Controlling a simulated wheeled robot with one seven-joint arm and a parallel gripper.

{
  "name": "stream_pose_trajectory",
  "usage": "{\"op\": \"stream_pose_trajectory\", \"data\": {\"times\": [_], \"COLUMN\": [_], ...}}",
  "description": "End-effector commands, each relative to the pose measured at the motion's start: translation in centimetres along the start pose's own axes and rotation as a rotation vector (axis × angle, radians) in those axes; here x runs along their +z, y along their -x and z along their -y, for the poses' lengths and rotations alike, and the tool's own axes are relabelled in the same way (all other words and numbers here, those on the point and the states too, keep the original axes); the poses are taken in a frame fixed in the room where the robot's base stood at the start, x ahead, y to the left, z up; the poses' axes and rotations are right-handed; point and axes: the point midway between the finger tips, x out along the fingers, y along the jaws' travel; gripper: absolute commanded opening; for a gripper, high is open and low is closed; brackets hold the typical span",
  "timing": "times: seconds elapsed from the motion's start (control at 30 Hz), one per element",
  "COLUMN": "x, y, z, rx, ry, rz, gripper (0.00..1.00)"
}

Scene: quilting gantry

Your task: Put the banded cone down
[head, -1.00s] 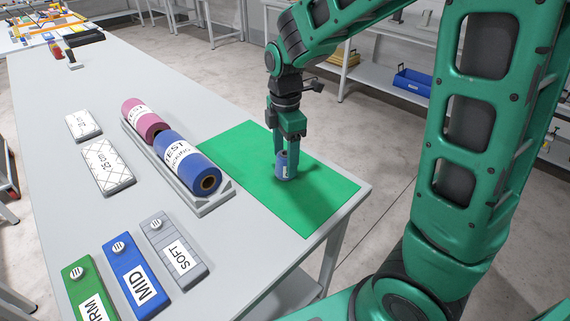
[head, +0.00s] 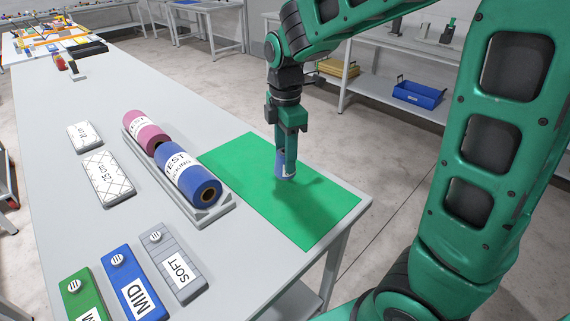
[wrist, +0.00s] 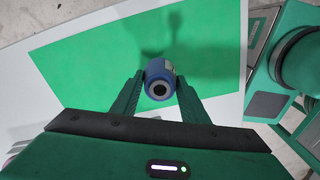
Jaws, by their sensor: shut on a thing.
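The banded cone (head: 281,165) is a small blue spool with a pale label, upright at the green mat (head: 318,208). In the wrist view the cone (wrist: 160,78) shows its dark-holed top end between the two fingers. My gripper (head: 285,160) points straight down and is shut on the cone; one finger covers much of it in the head view. The gripper also shows in the wrist view (wrist: 160,92). The cone's base is at or just above the mat; I cannot tell whether it touches.
A grey tray (head: 222,214) with a blue roll (head: 186,172) and a pink roll (head: 147,132) stands left of the mat. White blocks (head: 107,178) and the blue MID block (head: 134,287) lie farther left. The mat around the cone is clear; the table edge is close on its right.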

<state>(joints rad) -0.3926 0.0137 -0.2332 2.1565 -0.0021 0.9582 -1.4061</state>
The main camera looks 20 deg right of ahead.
Motion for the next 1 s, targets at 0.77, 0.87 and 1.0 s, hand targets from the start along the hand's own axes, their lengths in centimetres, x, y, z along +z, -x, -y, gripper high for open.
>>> {"op": "stream_pose_trajectory", "data": {"times": [0.77, 0.87, 1.0], "x": [-11.0, -11.2, -11.2], "y": [6.6, 6.7, 6.7], "z": [3.1, 3.2, 3.2], "rx": [0.000, -0.001, -0.001], "ry": [0.004, 0.003, 0.002], "rz": [0.000, 0.000, 0.000], "gripper": [0.12, 0.12, 0.12]}}
